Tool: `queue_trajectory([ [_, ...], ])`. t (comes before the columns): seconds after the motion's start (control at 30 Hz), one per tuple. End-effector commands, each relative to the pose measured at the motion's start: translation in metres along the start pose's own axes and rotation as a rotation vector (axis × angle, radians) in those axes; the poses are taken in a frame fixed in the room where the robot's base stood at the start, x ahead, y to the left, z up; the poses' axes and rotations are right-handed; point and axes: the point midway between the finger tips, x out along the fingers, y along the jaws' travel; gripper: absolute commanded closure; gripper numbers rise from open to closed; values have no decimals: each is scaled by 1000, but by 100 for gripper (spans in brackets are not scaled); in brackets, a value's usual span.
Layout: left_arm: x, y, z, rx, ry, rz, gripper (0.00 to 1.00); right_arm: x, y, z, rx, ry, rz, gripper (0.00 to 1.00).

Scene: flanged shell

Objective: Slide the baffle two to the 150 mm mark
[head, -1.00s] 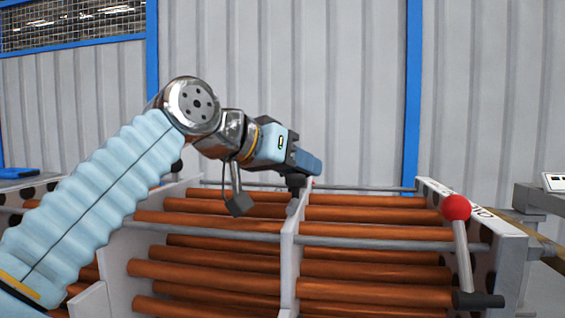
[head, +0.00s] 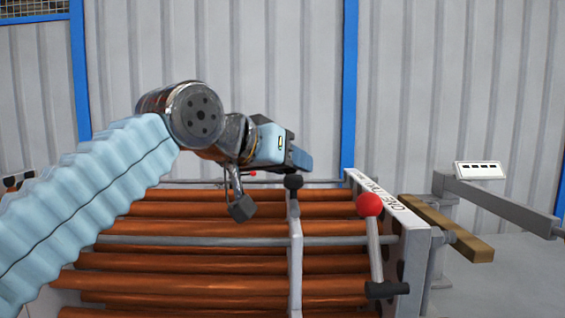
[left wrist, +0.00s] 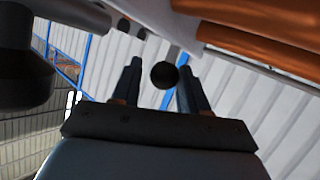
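A pale upright baffle plate (head: 296,255) crosses the copper tubes, with a black ball knob (head: 293,181) at its top; I cannot tell its number. My left gripper (head: 300,160) is at this knob, just above it in the head view. In the left wrist view its two fingers stand apart, with a black ball (left wrist: 164,75) seen between them. A gap shows at the left finger; I cannot tell whether the right finger touches it. No 150 mm mark is readable. My right gripper is not in view.
Long copper tubes (head: 215,262) run left to right. A white lettered end plate (head: 405,212) stands right of the baffle, near a lever with a red ball (head: 370,205). A wooden-looking bar (head: 447,230) and grey arm (head: 500,203) lie farther right.

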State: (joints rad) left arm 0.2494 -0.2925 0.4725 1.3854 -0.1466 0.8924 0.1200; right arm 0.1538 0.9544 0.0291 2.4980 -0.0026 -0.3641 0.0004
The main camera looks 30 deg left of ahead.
Motion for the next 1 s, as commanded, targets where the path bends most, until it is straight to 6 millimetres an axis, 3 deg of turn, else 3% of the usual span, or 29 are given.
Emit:
queue_trajectory([
  [0.1,0,0,0,0,-1,0,42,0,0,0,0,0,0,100],
  [0.47,-7,-1,0,0,1,-3,42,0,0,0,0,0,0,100],
  [1.0,-121,0,-1,1,1,-2,42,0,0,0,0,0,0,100],
])
